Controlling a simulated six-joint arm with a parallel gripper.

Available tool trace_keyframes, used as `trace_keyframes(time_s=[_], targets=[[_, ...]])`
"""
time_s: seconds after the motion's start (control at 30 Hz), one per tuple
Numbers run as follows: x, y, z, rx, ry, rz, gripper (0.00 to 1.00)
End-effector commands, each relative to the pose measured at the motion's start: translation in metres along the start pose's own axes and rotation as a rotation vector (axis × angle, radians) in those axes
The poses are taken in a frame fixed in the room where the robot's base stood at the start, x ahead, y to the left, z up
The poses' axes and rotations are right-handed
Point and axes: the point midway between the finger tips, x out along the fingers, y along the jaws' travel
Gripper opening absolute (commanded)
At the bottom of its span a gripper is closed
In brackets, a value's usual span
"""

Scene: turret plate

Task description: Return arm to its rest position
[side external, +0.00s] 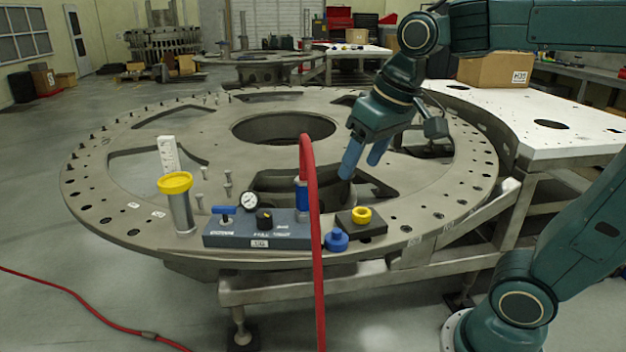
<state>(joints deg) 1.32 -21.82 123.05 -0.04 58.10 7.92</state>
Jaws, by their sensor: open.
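My gripper (364,160) hangs over the right part of the round turret plate (330,262), with its blue fingers pointing down. The fingers are apart and nothing shows between them. Its tips are above and behind the dark block with a yellow ring. My teal arm comes in from the upper right.
On the plate's front stand a grey gauge box (258,230), a dark block (372,228) with a yellow ring (361,214), a blue knob (336,240) and a yellow-capped cylinder (179,208). A red hose (316,260) arches up in front. A white table (540,130) with a cardboard box (495,70) adjoins at right.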

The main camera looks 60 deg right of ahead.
Motion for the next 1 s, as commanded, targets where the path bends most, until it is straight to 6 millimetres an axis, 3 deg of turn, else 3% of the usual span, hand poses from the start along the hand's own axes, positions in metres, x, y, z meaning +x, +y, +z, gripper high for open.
trace_keyframes(time_s=[0.2, 0.43, 0.63, 1.0], targets=[[-0.002, 0.004, 0.05, -0.072, 0.062, -0.011, 0.59], [0.006, 0.009, 0.09, -0.134, 0.111, -0.016, 0.59], [0.01, 0.01, 0.104, -0.157, 0.13, -0.018, 0.59], [0.011, 0.011, 0.105, -0.159, 0.13, -0.018, 0.59]])
